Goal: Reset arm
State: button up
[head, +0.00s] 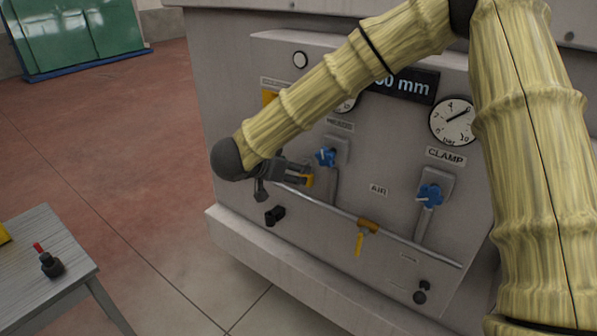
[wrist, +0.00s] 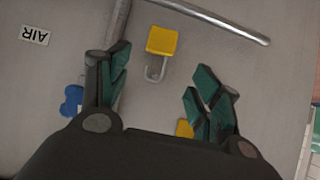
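My gripper (head: 292,176) is close to the front panel of the grey machine (head: 385,270), at the left end of its horizontal pipe. In the wrist view my gripper (wrist: 158,72) is open, its dark green finger pads well apart. A yellow block (wrist: 162,40) with a metal hook lies beyond the gap between the fingertips. No object is visibly held. A second small yellow patch (wrist: 184,128) is partly hidden by the right finger. My arm hides part of the panel in the head view.
Blue knobs (head: 326,157) and (head: 430,195), a yellow-handled valve (head: 359,244) and a black knob (head: 275,214) stick out from the panel. A grey table (head: 60,290) with a red-tipped black joystick (head: 51,264) stands lower left. The red floor (head: 110,130) at left is clear.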

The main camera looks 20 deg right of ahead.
jog(key=s+f+n+y+b, duration=0.2)
jog(key=s+f, duration=0.2)
jog(key=f, duration=0.8)
jog(key=s+f+n+y+b, duration=0.2)
jog(key=s+f, duration=0.3)
jog(key=f, duration=0.7)
jog(key=s+f+n+y+b, duration=0.15)
jog(key=s+f, duration=0.25)
jog(key=f, duration=0.8)
jog(key=s+d+f+n+g+y+b, duration=0.1)
jog(key=s+f+g, duration=0.1)
jog(key=s+f, duration=0.4)
jog(key=s+d+f+n+g+y+b, duration=0.1)
jog(key=s+f, duration=0.4)
jog(key=s, duration=1)
jog(key=s+d+f+n+g+y+b, duration=0.1)
jog(key=s+d+f+n+g, duration=0.1)
jog(key=s+f, duration=0.4)
jog(key=s+d+g, duration=0.1)
jog(key=s, duration=0.3)
jog(key=shift+s+f+g+b, duration=0.2)
jog(key=shift+f+g+b, duration=0.1)
jog(key=shift+g+b, duration=0.1)
jog(key=shift+n, duration=0.25)
